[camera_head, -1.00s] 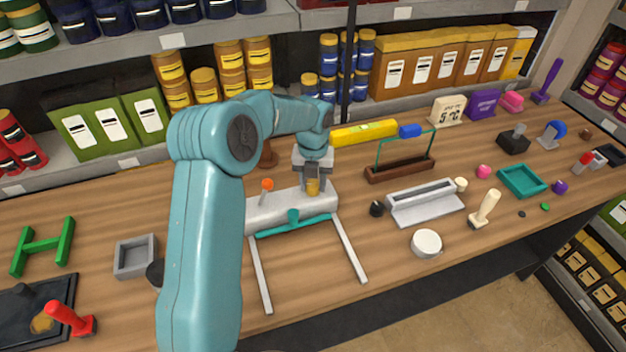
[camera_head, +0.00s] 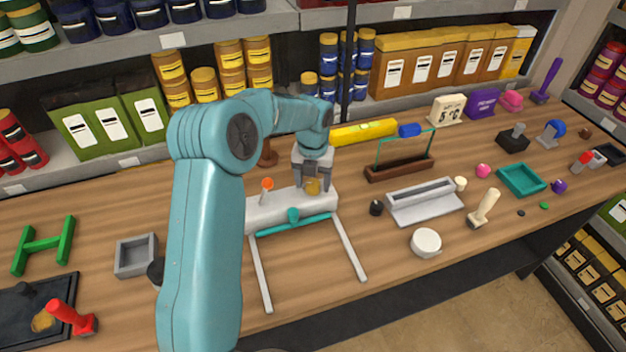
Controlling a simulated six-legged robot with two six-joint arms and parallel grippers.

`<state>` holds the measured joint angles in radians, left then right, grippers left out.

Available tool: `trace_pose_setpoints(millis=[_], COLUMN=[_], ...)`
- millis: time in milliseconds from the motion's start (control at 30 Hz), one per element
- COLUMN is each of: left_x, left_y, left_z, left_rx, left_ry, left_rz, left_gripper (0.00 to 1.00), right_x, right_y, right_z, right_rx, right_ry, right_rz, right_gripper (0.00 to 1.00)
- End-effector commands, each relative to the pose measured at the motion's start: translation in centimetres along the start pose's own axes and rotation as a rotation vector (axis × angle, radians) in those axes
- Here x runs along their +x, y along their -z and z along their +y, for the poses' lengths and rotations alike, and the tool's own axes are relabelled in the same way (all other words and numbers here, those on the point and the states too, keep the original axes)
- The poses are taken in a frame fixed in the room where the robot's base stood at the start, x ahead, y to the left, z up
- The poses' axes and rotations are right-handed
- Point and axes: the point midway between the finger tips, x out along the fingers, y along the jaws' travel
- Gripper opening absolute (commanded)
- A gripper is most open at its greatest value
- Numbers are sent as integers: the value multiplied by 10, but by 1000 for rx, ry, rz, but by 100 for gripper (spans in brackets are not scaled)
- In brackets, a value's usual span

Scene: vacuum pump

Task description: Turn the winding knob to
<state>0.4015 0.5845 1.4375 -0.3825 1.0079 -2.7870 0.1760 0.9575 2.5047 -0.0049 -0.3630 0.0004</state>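A white block-like device (camera_head: 280,210) stands on the wooden bench, with a teal bar (camera_head: 300,224) along its front and two pale legs reaching forward. An orange-tipped lever (camera_head: 267,186) rises from its left part. A small brass-coloured knob (camera_head: 313,187) sits on its right part. My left gripper (camera_head: 313,185) points down over this knob, with its fingers around it. I cannot tell whether the fingers press on the knob. My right gripper is not in view.
A grey open box (camera_head: 136,256) and a green H-shaped frame (camera_head: 44,245) lie to the left. A white cylinder (camera_head: 426,243), a grey tray (camera_head: 424,203) and a brown holder (camera_head: 399,169) stand to the right. Bare bench lies in front of the device.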

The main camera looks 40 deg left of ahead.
Motion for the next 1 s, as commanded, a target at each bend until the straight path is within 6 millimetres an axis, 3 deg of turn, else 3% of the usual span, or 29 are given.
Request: trace_pose_setpoints(millis=[200,333,733,1000], left_x=[-2,-17,-121,-160], left_y=[0,0,0,0], left_z=[0,0,0,0], left_rx=[0,0,1,0], left_ry=[0,0,1,0], left_rz=[2,-2,-4,-1], left_gripper=[65,65,65,65], right_x=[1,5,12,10], right_y=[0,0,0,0], right_z=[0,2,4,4], right_rx=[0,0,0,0], right_ry=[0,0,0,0], right_rz=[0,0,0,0], right_gripper=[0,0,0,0])
